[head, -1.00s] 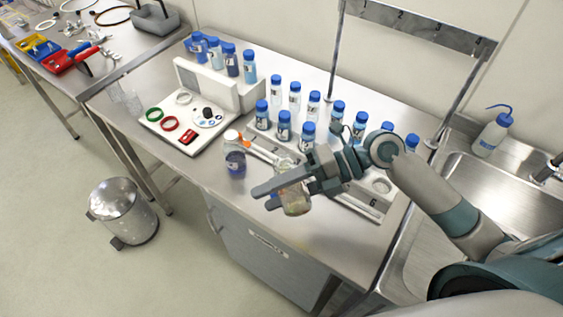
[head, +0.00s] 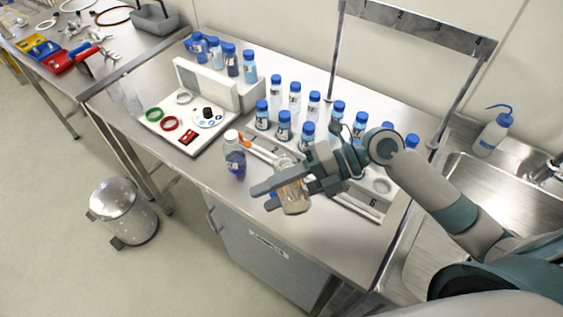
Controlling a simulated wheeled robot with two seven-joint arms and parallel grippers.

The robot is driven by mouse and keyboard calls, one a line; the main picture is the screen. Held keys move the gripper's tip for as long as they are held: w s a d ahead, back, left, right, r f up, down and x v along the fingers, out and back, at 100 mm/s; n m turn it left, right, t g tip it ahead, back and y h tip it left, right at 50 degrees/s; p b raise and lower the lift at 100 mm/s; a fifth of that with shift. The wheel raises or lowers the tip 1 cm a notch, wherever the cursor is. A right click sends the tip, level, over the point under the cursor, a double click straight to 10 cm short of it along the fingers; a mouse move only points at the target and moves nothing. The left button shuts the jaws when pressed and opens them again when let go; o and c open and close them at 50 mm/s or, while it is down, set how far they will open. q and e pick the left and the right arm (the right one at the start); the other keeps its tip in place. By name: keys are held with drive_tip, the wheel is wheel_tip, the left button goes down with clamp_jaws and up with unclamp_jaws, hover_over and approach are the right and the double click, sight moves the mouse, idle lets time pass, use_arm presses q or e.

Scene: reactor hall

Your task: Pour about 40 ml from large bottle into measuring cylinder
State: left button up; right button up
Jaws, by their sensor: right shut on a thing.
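My right gripper (head: 268,194) is shut on a clear glass vessel (head: 293,198) with pale contents, held near the front edge of the bench. The fingers and wrist hide part of it, and I cannot tell for sure whether it is the large bottle. A larger bottle (head: 235,160) with a white top and dark blue liquid stands upright to the left of the gripper, apart from it. Clear, narrow glassware (head: 131,101) stands at the bench's left end; it is too faint to tell if it is the measuring cylinder. My left gripper is not in view.
Several blue-capped bottles (head: 283,127) stand behind my right gripper. A white tray (head: 200,143) with rings and small parts lies to the left, before a white stepped stand (head: 205,85). A sink (head: 475,185) is at the right. A bin (head: 123,212) stands on the floor.

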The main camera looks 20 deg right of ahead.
drive_tip(key=shift+r, duration=0.15)
idle(0.8)
wheel_tip(320, 180, down, 3)
drive_tip(key=n+t, duration=0.2)
drive_tip(key=shift+w+r+n, duration=0.1)
drive_tip(key=shift+w+n, duration=0.05)
drive_tip(key=shift+n, duration=0.25)
drive_tip(key=shift+d, duration=0.1)
drive_tip(key=shift+w+n+t+b, duration=0.2)
drive_tip(key=shift+n+t+b, duration=0.1)
drive_tip(key=shift+b, duration=0.35)
